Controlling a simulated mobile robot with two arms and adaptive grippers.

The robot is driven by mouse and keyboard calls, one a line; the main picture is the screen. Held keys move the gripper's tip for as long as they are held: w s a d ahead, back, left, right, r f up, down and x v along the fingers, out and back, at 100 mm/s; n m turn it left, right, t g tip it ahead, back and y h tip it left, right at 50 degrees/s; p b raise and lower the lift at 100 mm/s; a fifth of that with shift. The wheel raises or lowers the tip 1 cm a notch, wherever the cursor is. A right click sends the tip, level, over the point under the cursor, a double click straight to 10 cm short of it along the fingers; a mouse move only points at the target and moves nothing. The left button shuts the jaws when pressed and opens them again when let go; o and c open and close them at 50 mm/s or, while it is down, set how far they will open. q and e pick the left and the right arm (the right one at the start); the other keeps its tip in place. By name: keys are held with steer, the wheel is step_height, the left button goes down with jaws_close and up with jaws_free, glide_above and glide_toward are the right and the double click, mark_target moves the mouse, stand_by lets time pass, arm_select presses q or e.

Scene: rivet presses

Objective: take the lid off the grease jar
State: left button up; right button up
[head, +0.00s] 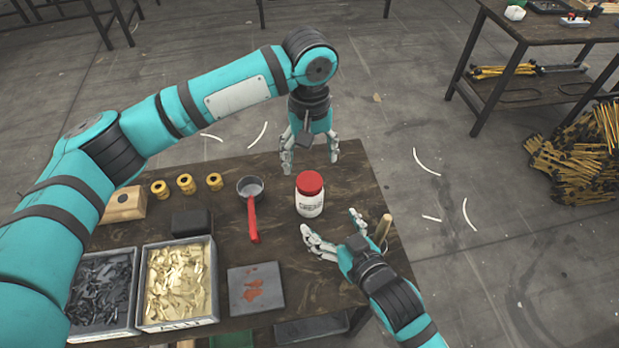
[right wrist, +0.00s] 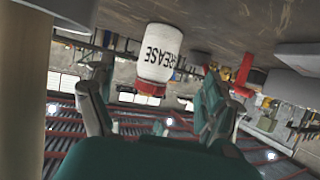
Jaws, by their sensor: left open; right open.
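The grease jar (head: 311,207) is a white jar standing upright near the right end of the brown table. Its red lid (head: 309,182) is on top. In the right wrist view the jar (right wrist: 154,58) appears upside down, with its red lid (right wrist: 150,88) lowest in the picture. My left gripper (head: 310,161) is open, fingers pointing down, just behind the jar and apart from it. My right gripper (head: 331,222) is open in front of the jar, fingers pointing towards it. In the right wrist view the jar shows between its fingers (right wrist: 152,100), with no visible contact.
A small pan (head: 251,189) with a red handle lies left of the jar. A wooden handle (head: 383,228) stands beside my right gripper. Brass rings (head: 186,183), a dark block (head: 192,222), two bins (head: 212,280) and a grey plate (head: 256,288) occupy the left and front.

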mark_target(309, 198)
arm_select(q)
steer(key=shift+w, duration=0.2)
arm_select(e)
steer(key=shift+w, duration=0.25)
arm_select(q)
steer(key=shift+r, duration=0.1)
arm_select(e)
steer(key=shift+w+a, duration=0.15)
steer(key=shift+w, duration=0.1)
arm_select(q)
steer(key=shift+s, duration=0.15)
arm_select(e)
steer(key=x, duration=1.1)
steer(key=shift+a, duration=0.15)
